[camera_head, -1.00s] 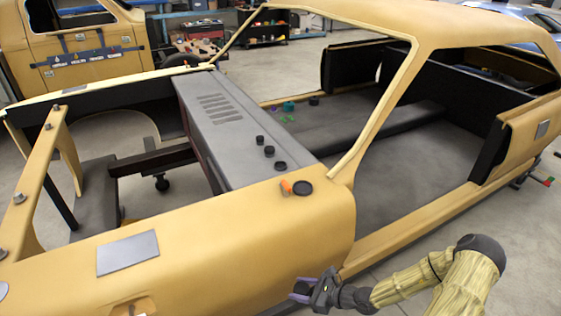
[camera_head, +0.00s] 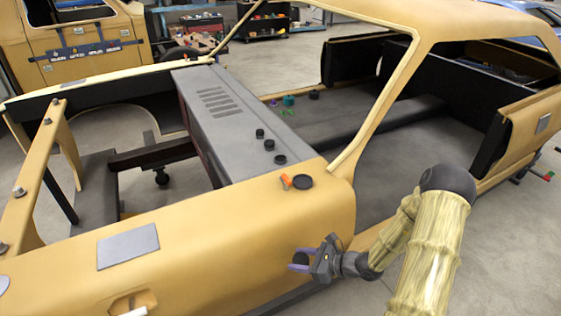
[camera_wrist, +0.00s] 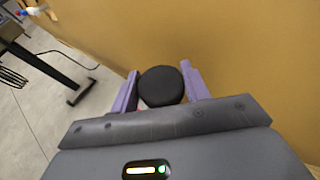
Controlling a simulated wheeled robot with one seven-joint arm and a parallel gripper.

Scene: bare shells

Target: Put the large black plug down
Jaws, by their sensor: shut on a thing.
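My gripper (camera_head: 298,257) is in front of the yellow car shell's near fender (camera_head: 245,235), beside its vertical side. In the wrist view, the purple fingers of my gripper (camera_wrist: 159,76) are shut on a round black plug (camera_wrist: 161,88), one finger on each side. The yellow panel fills the view behind it. Whether the plug touches the panel cannot be told. In the head view the held plug is hardly visible. Another wide black plug (camera_head: 303,181) lies on top of the fender.
An orange piece (camera_head: 286,181) lies beside the plug on the fender. Smaller black plugs (camera_head: 269,145) stand in a row on the grey cowl (camera_head: 225,125). A flat grey plate (camera_head: 128,247) lies on the fender's left part. A dark stand (camera_wrist: 75,90) is on the floor.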

